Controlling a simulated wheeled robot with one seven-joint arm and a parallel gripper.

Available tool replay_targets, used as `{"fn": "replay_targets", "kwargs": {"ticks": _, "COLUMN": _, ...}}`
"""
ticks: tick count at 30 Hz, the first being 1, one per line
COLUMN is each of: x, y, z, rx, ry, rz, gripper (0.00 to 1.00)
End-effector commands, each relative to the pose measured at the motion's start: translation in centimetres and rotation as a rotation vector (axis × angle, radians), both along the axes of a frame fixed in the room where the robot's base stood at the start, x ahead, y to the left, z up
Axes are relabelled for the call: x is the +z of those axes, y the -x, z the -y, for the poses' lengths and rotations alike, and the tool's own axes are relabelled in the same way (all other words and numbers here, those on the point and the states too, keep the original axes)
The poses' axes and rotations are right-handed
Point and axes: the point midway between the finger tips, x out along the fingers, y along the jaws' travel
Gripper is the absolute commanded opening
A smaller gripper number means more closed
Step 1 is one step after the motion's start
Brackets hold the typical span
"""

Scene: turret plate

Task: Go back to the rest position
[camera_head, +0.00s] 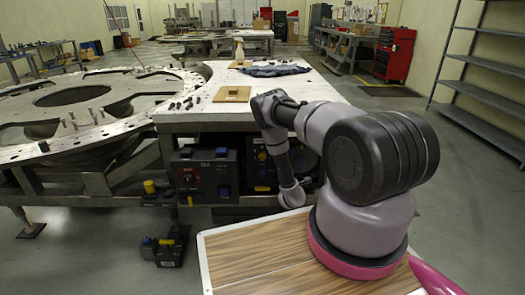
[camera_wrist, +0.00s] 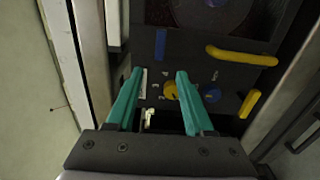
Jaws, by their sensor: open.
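In the wrist view my gripper (camera_wrist: 158,100) shows its two teal fingers spread apart, with nothing held between them. The fingers point toward a dark panel (camera_wrist: 200,62) with a yellow knob (camera_wrist: 171,91), a blue mark, numbers and yellow handles. I cannot tell how close the fingertips are to the panel. In the head view my arm (camera_head: 345,150) reaches forward over my wood-patterned base top and bends down beside the workbench front. The gripper fingers themselves are hidden in the head view.
A white workbench (camera_head: 290,90) holds small dark parts, a wooden block (camera_head: 232,94) and a blue cloth (camera_head: 275,69). A round turret plate (camera_head: 75,105) stands left. Dark boxes (camera_head: 206,175) sit under the bench; another (camera_head: 165,248) is on the floor. Shelving (camera_head: 485,95) lines the right, with open floor before it.

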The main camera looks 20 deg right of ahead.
Motion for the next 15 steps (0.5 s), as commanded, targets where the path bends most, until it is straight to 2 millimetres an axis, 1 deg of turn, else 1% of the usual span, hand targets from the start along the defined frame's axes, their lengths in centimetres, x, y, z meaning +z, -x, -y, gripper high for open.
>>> {"fn": "replay_targets", "kwargs": {"ticks": 2, "x": 0.1, "y": -0.1, "z": 0.0, "rx": -0.001, "ry": -0.001, "rz": 0.0, "gripper": 0.53}}
{"fn": "replay_targets", "kwargs": {"ticks": 4, "x": 0.6, "y": -0.5, "z": 0.1, "rx": -0.007, "ry": -0.015, "rz": 0.005, "gripper": 0.53}}
{"fn": "replay_targets", "kwargs": {"ticks": 5, "x": 1.1, "y": -0.8, "z": 0.2, "rx": -0.013, "ry": -0.028, "rz": 0.008, "gripper": 0.53}}
{"fn": "replay_targets", "kwargs": {"ticks": 7, "x": 3.0, "y": -2.1, "z": 0.4, "rx": -0.035, "ry": -0.077, "rz": 0.019, "gripper": 0.53}}
{"fn": "replay_targets", "kwargs": {"ticks": 8, "x": 4.0, "y": -2.7, "z": 0.5, "rx": -0.047, "ry": -0.107, "rz": 0.024, "gripper": 0.53}}
{"fn": "replay_targets", "kwargs": {"ticks": 11, "x": 8.5, "y": -5.2, "z": 1.1, "rx": -0.099, "ry": -0.241, "rz": 0.044, "gripper": 0.53}}
{"fn": "replay_targets", "kwargs": {"ticks": 12, "x": 10.5, "y": -6.1, "z": 1.2, "rx": -0.119, "ry": -0.304, "rz": 0.051, "gripper": 0.53}}
{"fn": "replay_targets", "kwargs": {"ticks": 14, "x": 13.5, "y": -7.3, "z": 1.4, "rx": -0.148, "ry": -0.397, "rz": 0.058, "gripper": 0.53}}
{"fn": "replay_targets", "kwargs": {"ticks": 15, "x": 15.4, "y": -7.9, "z": 1.4, "rx": -0.166, "ry": -0.46, "rz": 0.062, "gripper": 0.53}}
